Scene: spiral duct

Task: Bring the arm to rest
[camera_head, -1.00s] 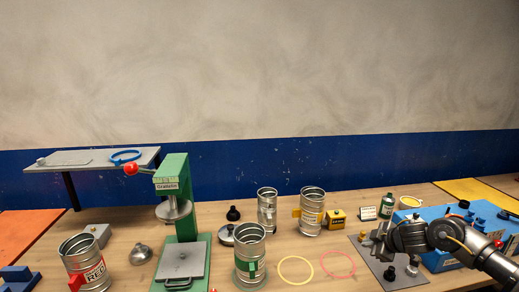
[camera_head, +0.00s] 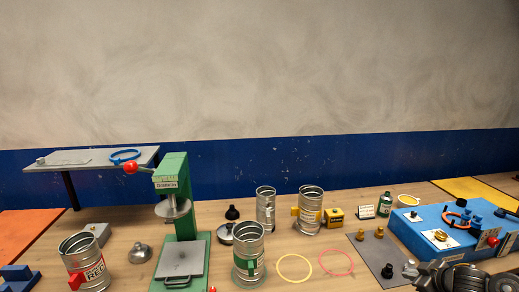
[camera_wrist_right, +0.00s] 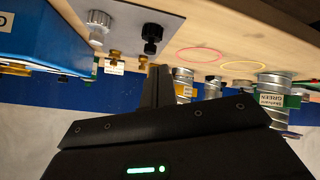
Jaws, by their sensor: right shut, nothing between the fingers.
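My right gripper (camera_wrist_right: 157,88) is shut and empty, its dark fingers together in the right wrist view. In the head view my right arm (camera_head: 460,279) is low in the bottom right corner, in front of the blue box (camera_head: 420,226), and its fingertips cannot be made out there. In the wrist view the fingers point toward the bench, with a grey plate (camera_wrist_right: 125,18) carrying a silver knob (camera_wrist_right: 97,27) and a black knob (camera_wrist_right: 152,35) beyond them. My left gripper is in neither view.
A green press (camera_head: 176,200) stands on the wooden bench. Metal duct pieces, including one with a red tag (camera_head: 83,262) and one with a green tag (camera_head: 248,252), stand around it. Yellow (camera_head: 294,267) and red rings (camera_head: 337,262) lie flat. The grey mat (camera_head: 368,247) holds small fittings.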

